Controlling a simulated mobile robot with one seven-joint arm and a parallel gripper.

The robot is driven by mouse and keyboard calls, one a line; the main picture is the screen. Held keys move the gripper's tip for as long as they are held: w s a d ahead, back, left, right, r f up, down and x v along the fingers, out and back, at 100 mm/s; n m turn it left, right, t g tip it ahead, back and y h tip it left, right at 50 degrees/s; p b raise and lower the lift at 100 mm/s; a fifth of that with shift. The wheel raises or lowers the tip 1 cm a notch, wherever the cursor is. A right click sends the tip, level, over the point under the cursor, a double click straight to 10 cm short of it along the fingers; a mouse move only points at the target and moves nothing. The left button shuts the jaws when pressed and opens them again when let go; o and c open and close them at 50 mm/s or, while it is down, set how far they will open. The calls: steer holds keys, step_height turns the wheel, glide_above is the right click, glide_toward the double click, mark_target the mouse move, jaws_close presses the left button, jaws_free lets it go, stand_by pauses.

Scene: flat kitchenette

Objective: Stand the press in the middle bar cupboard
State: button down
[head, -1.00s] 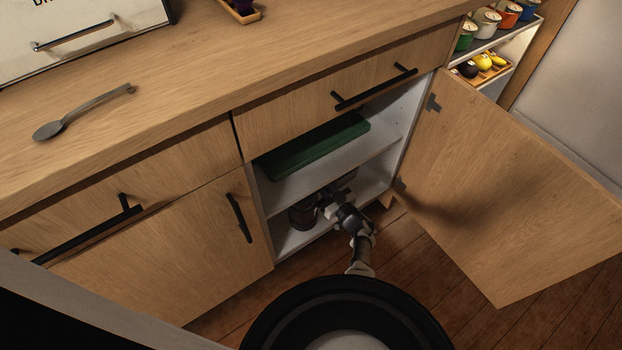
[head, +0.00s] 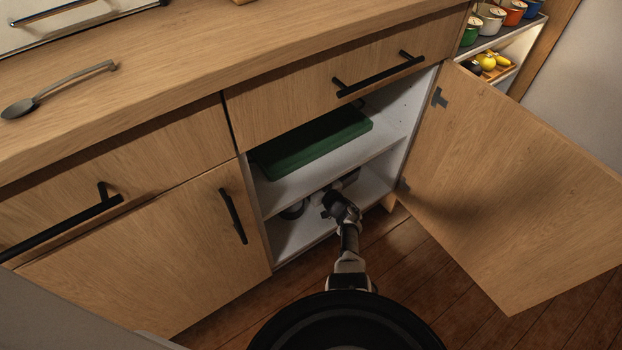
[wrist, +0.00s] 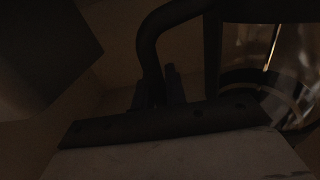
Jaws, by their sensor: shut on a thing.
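The press shows in the wrist view as a clear glass body (wrist: 292,62) with a dark curved handle (wrist: 150,42). My gripper (wrist: 160,88) is shut on the handle. In the head view my gripper (head: 324,200) reaches into the lower compartment of the open cupboard (head: 290,238). The press (head: 291,211) is mostly hidden there under the shelf; only a dark part shows left of my gripper. I cannot tell whether its base touches the cupboard floor.
The cupboard door (head: 510,180) stands wide open to the right. A green flat object (head: 312,145) lies on the shelf (head: 375,150) above my gripper. A closed drawer (head: 330,85) is above. A spoon (head: 60,88) lies on the counter. Jars (head: 490,18) stand on a rack at the upper right.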

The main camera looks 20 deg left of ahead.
stand_by(0.3)
steer(key=shift+f, duration=0.15)
steer(key=c, duration=1.4)
jaws_free()
steer(key=shift+c, duration=0.2)
steer(key=p+v, duration=0.4)
steer(key=v, duration=0.3)
steer(key=shift+s+d, duration=0.15)
steer(key=shift+d, duration=0.05)
